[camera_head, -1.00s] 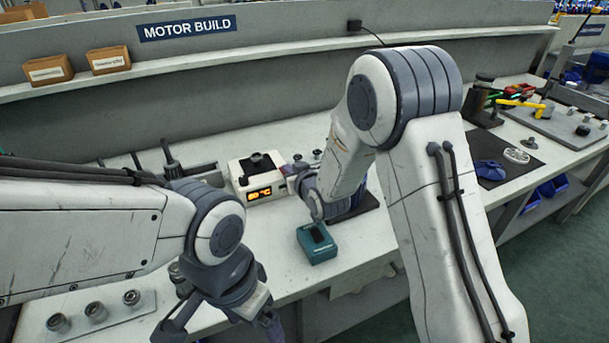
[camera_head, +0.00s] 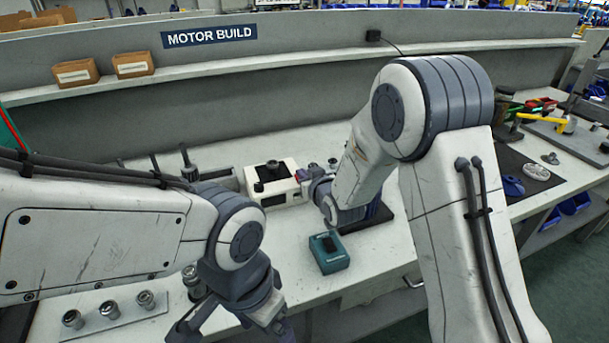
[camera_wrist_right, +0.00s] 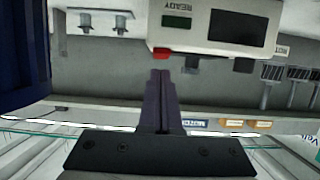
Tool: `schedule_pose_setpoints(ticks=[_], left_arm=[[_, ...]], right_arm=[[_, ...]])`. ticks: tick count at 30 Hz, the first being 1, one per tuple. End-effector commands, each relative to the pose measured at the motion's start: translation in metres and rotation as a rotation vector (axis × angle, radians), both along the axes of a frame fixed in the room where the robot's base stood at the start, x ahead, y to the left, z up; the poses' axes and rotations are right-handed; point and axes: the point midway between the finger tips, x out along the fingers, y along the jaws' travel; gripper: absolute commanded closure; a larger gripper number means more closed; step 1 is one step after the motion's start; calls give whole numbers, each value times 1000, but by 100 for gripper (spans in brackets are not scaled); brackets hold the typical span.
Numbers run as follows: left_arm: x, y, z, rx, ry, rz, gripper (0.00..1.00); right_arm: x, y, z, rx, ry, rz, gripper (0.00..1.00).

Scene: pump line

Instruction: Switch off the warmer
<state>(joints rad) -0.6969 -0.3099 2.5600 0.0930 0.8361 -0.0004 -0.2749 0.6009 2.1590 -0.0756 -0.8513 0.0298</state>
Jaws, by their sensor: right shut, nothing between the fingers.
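The warmer (camera_head: 284,186) is a white box with a dark knob on top, standing at the back middle of the bench. Its front display (camera_wrist_right: 236,28) is dark, and so is the small green READY window (camera_wrist_right: 177,22). A red switch (camera_wrist_right: 162,52) shows at the edge of its front in the right wrist view. My right gripper (camera_wrist_right: 160,74) is shut and empty, its tips close to the red switch; I cannot tell whether they touch. In the head view it (camera_head: 303,174) is at the warmer's right side. My left gripper (camera_head: 235,325) is low at the front, its fingertips cut off.
A teal box (camera_head: 329,253) stands on the bench in front of the warmer. A plate with several metal parts (camera_head: 110,312) lies at front left. A dark mat (camera_head: 515,175) with a blue part and a white disc is at right. Cardboard boxes (camera_head: 75,73) sit on the shelf.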

Motion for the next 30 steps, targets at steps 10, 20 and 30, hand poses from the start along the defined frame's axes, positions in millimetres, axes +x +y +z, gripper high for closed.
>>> schedule_pose_setpoints(ticks=[10, 20, 30], left_arm=[[0, 0, 33, 0, 0, 0, 9], [0, 0, 9, 0, 0, 0, 9], [0, 0, 7, 0, 0, 0, 9]], right_arm=[[-5, 6, 50, 1, -3, 10, 100], [-74, -21, 42, 0, -1, 8, 100], [-99, -30, 44, 0, 0, 9, 100]])
